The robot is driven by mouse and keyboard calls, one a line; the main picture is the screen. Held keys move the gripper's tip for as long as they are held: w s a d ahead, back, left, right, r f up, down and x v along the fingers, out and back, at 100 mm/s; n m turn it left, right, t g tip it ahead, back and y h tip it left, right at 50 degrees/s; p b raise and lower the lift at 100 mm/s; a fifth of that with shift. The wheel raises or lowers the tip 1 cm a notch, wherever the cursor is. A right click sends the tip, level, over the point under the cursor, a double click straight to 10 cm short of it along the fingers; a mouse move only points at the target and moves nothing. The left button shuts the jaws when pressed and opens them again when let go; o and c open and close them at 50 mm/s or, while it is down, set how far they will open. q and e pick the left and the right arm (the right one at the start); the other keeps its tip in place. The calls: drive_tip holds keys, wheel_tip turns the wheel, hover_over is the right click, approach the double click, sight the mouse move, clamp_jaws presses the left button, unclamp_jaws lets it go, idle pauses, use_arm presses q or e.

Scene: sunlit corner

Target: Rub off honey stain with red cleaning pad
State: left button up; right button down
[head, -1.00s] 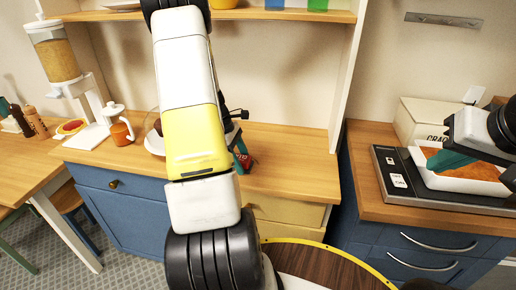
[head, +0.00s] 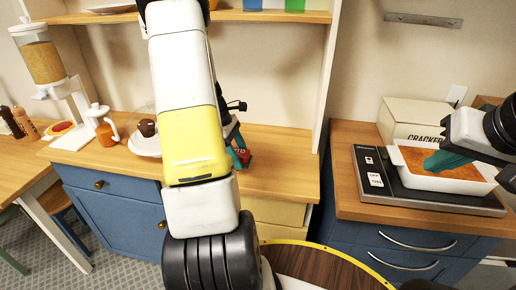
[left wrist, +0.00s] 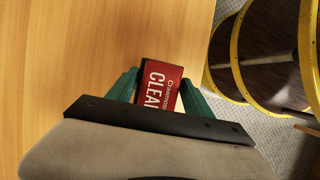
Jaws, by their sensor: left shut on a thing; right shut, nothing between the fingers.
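The red cleaning pad (left wrist: 160,88), with white lettering, is held between the teal fingers of my left gripper (left wrist: 157,82) in the left wrist view. In the head view a small piece of the pad (head: 243,158) shows beside my arm, low at the wooden counter. My left gripper (head: 238,156) is shut on it; whether the pad touches the wood is unclear. My right gripper (head: 436,161) is shut and empty, with its teal fingers over the white baking dish. I see no honey stain; my left arm covers part of the counter.
The counter (head: 285,165) is clear right of the pad. A glass-covered cake plate (head: 146,146), an orange jug (head: 104,130) and a cereal dispenser (head: 45,65) stand left. The white dish (head: 482,185) sits on a dark appliance (head: 400,195), near a cracker box (head: 415,122).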

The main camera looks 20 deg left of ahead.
sight(244, 153)
use_arm(q)
drive_tip(key=shift+a+r, duration=0.1)
drive_tip(key=shift+r, duration=2.15)
